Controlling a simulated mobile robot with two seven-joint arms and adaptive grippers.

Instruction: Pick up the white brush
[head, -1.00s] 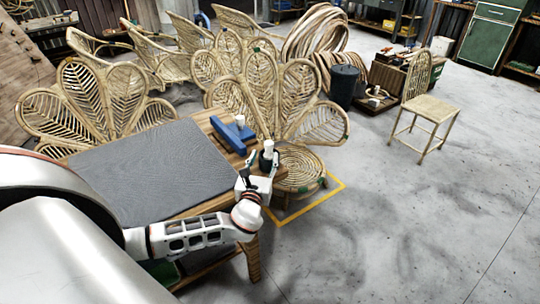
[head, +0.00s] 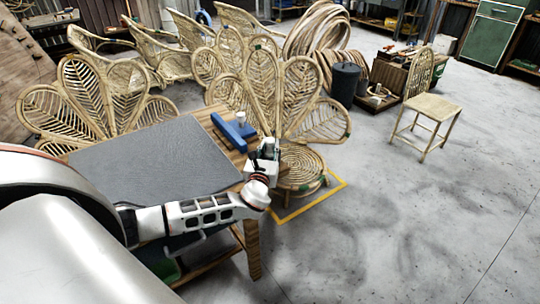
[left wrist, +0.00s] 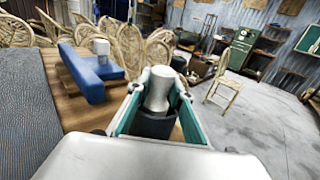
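A white, rounded handle-like object (left wrist: 158,88), which looks like the white brush, stands upright in the left wrist view. A dark cylindrical part (left wrist: 153,124) shows below it. My left gripper (left wrist: 163,82) has its two teal-padded fingers on either side of it. The fingers look spread, and I cannot tell whether they touch it. In the head view my left gripper (head: 268,149) is at the right edge of the wooden table (head: 250,240) and largely hides the object. My right gripper is not in view.
A blue fixture (head: 232,131) with a white knob (head: 241,117) sits behind the gripper on the table. A grey mat (head: 150,170) covers much of the tabletop. A rattan peacock chair (head: 300,165) stands close beyond the table.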

